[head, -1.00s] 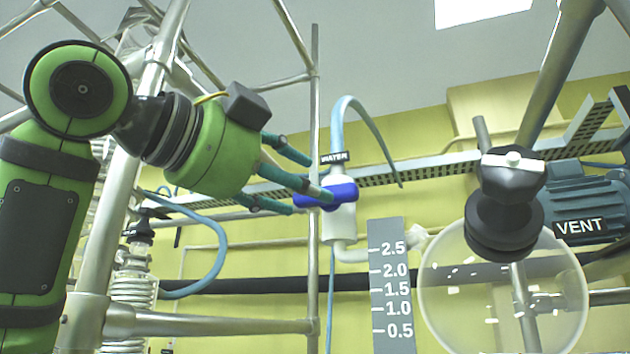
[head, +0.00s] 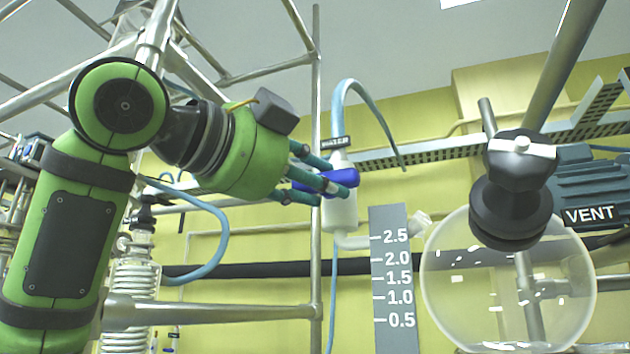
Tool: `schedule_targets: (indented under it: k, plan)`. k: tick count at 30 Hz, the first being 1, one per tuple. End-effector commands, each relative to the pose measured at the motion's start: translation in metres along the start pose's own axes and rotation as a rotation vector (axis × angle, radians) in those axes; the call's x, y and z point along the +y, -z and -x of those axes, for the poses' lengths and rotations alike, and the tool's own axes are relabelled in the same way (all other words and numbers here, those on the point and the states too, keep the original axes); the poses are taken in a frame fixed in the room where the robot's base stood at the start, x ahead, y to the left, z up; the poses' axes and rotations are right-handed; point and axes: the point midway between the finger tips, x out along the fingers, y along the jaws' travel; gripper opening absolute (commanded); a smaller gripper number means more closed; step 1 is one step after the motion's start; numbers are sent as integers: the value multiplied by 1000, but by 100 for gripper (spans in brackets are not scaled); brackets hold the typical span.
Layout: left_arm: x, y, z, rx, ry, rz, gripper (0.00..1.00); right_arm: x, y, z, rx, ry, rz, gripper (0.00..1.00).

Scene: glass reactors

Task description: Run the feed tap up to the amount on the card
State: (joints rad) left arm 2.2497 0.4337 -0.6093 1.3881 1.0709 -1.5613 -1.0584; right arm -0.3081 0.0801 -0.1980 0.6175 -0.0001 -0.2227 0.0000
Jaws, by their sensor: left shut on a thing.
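A grey scale (head: 392,340) marked 0.5 to 2.5 stands right of the tap. A clear round glass vessel (head: 455,300) is beside the scale; I cannot make out a liquid level in it. No card with an amount shows. My right gripper is not in view.
A blue motor (head: 590,180) labelled VENT is at the right. Metal frame tubes (head: 210,312) and a blue hose (head: 215,245) surround my left arm.

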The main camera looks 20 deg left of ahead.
Motion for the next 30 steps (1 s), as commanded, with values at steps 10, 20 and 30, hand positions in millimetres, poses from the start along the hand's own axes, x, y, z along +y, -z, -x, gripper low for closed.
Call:
schedule_targets:
  k: [10,20,30]
  plan:
    - [5,2,-2,2,71,175,3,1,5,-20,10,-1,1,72]
    - [6,4,-2,2,183,443,3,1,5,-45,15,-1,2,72]
    - [4,5,-3,2,274,662,3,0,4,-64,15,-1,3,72]
